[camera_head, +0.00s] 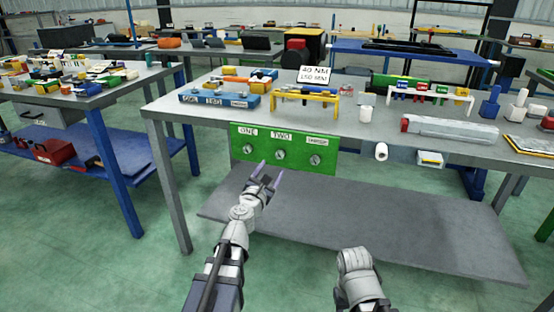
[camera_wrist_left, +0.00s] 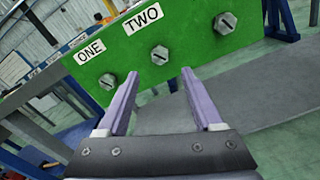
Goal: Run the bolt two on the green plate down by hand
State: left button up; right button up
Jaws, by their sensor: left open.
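The green plate (camera_head: 240,166) hangs upright at the front edge of the workbench, with three bolts in a row. Bolt two (camera_head: 280,154) is the middle one, under the TWO label; its slotted hex head (camera_wrist_left: 159,55) stands a little out from the plate in the left wrist view. My left gripper (camera_head: 271,175) is open and empty in front of the plate. In the left wrist view its purple fingers point toward the plate, with bolt two between and beyond their tips, apart from them. My right arm shows at the bottom; its fingers are hidden.
Bolt one (camera_wrist_left: 107,81) and a third bolt (camera_wrist_left: 225,23) flank bolt two. A grey lower shelf (camera_head: 370,220) lies below. The workbench (camera_head: 385,130) carries a blue rack (camera_head: 215,104), a yellow stand (camera_head: 305,95) and a grey block (camera_head: 450,128). Space before the plate is clear.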

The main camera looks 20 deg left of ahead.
aim_at(280, 156)
pick_arm(q)
jog(key=w, duration=0.8)
jog(key=shift+d, duration=0.1)
jog(key=shift+s, duration=0.1)
jog(key=shift+c, duration=0.4)
grip_shut()
